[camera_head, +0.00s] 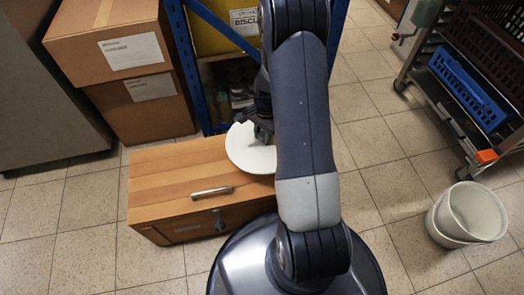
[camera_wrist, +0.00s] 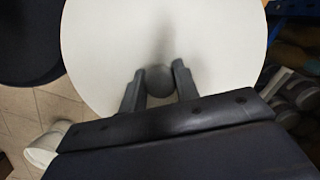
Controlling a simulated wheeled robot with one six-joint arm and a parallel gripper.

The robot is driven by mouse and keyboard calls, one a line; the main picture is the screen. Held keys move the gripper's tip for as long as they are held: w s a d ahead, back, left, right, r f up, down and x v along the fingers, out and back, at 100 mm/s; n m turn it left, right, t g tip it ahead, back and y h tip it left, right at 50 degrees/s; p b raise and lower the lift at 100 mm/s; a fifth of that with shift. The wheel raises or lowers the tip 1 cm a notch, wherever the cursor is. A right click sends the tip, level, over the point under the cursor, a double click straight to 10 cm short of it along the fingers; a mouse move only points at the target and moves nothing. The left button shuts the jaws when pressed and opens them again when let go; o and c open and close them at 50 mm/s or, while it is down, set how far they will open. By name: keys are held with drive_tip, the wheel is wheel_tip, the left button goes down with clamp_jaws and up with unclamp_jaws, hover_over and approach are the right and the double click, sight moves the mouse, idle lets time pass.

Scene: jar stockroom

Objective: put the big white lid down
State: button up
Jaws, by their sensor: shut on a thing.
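The big white lid (camera_head: 247,152) is a round, flat disc over the back right part of a wooden cabinet top (camera_head: 165,185). In the wrist view the lid (camera_wrist: 225,55) fills most of the upper middle, with a dark round knob (camera_wrist: 159,80) at its centre. My gripper (camera_wrist: 158,71) is shut on this knob, one finger on each side. In the head view my gripper (camera_head: 262,130) is partly hidden by my arm. I cannot tell whether the lid touches the cabinet top or hangs just above it.
The cabinet has a metal handle (camera_head: 212,193) on its top. Cardboard boxes (camera_head: 125,55) and a blue rack (camera_head: 182,50) stand behind. A white bucket (camera_head: 466,213) and a cart with a blue crate (camera_head: 468,90) are at the right. Tiled floor lies free between.

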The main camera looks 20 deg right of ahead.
sight(264, 132)
wheel_tip(264, 132, down, 8)
drive_tip(key=shift+b, duration=1.25)
drive_tip(key=shift+r, duration=0.1)
drive_tip(key=o, duration=1)
drive_tip(key=r+p, duration=0.1)
drive_tip(key=r, duration=0.3)
drive_tip(key=d+r+p, duration=0.1)
drive_tip(key=r+p, duration=0.1)
drive_tip(key=r, duration=0.2)
drive_tip(key=r+p, duration=0.1)
drive_tip(key=r, duration=0.3)
drive_tip(key=shift+w+d+p, duration=0.15)
drive_tip(key=shift+w+p, duration=0.15)
drive_tip(key=shift+p, duration=0.05)
